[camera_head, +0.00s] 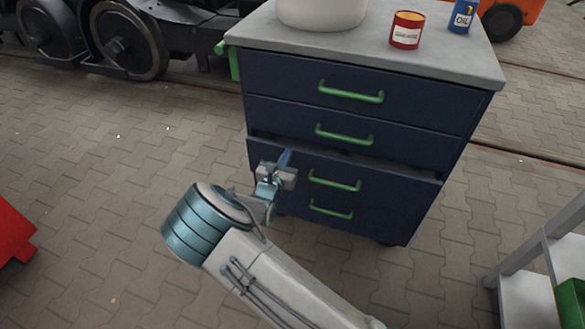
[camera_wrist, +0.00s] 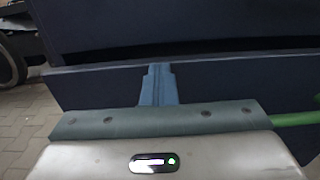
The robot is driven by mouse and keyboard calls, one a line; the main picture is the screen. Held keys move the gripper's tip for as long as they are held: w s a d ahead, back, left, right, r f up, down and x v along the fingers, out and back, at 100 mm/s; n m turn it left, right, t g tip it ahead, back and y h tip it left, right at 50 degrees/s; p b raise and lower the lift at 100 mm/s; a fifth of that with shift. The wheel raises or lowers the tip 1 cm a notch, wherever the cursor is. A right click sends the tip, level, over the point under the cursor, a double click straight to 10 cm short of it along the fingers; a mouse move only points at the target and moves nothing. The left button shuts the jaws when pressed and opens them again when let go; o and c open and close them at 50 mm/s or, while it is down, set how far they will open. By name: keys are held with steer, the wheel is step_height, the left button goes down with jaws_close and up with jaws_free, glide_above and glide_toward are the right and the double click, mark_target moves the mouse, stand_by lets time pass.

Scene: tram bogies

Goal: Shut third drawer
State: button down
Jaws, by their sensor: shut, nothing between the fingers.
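The dark blue cabinet has a stack of drawers with green handles. The third drawer (camera_head: 385,185) stands a little open, with a dark gap along its top edge. Its green handle (camera_head: 334,181) is to the right of my gripper (camera_head: 286,156). My gripper is shut and empty, its fingertips at the upper left part of the third drawer's front. In the wrist view the blue fingers (camera_wrist: 158,72) reach the top edge of the drawer front (camera_wrist: 235,88); whether they touch it I cannot tell. The handle's end (camera_wrist: 296,119) shows at right.
The drawers above, with the second handle (camera_head: 344,135), look shut. On the grey cabinet top (camera_head: 270,35) stand a white container (camera_head: 322,10), a red can (camera_head: 406,30) and a blue oil can (camera_head: 462,16). A grey shelf (camera_head: 525,290) stands at lower right. Paved floor (camera_head: 100,200) at left is open.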

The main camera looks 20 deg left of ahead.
mark_target(291, 146)
steer(key=w, duration=0.4)
steer(key=shift+w, duration=0.2)
steer(key=shift+w+r, duration=0.15)
steer(key=shift+w, duration=0.05)
steer(key=shift+w+d+r, duration=0.1)
steer(key=shift+s+p, duration=0.3)
steer(key=shift+s, duration=0.05)
steer(key=s+p, duration=0.2)
steer(key=s, duration=1.2)
steer(key=shift+a+f+p, duration=0.25)
steer(key=shift+a+p, duration=0.05)
steer(key=shift+p, duration=0.1)
